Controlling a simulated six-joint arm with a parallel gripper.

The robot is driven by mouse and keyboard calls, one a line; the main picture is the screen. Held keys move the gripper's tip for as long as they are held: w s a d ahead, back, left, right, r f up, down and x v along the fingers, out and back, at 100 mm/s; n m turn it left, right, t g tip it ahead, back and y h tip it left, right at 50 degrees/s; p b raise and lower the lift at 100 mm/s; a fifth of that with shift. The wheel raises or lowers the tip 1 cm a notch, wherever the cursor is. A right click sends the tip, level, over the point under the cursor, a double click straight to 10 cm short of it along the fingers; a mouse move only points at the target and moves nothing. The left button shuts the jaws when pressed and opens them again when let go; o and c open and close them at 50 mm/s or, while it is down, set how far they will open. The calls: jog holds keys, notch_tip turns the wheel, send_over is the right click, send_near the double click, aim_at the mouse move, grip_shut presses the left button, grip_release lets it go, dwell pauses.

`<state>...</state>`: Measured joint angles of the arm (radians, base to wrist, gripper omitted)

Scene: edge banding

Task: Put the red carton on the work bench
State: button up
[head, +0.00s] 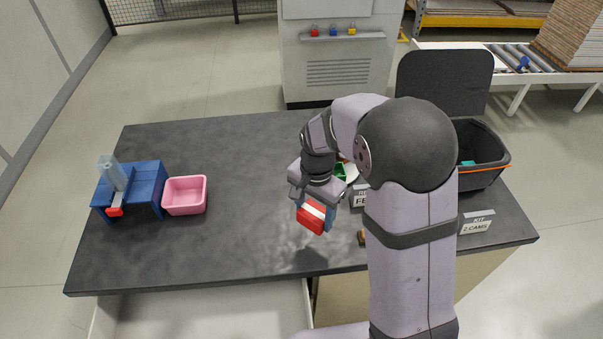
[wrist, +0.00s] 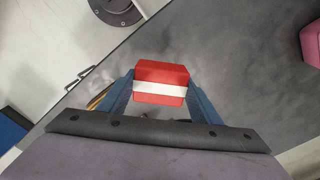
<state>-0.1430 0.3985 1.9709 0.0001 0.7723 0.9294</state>
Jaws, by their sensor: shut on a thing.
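The red carton (head: 310,219) with a white band is held by my gripper (head: 317,210) above the front part of the dark work bench (head: 230,245). In the wrist view the red carton (wrist: 161,75) sits between the two blue fingers of my gripper (wrist: 160,95), which are shut on its sides. Bench surface (wrist: 225,75) shows behind and beside it. A soft shadow lies on the bench below the carton in the head view. The carton looks apart from the bench, but the exact height is hard to tell.
A pink bin (head: 185,195) and a blue stand (head: 147,183) with a clear tube are on the left. A dark bin (head: 482,155) and a kit sign (head: 477,222) are on the right. My arm hides part of the bench. The middle left is clear.

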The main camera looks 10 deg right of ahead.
aim_at(313, 242)
jog(key=shift+f+p, duration=1.2)
jog(key=shift+f, duration=3.8)
jog(key=shift+f, duration=0.2)
jog(key=o, duration=1.1)
jog(key=shift+r, duration=0.15)
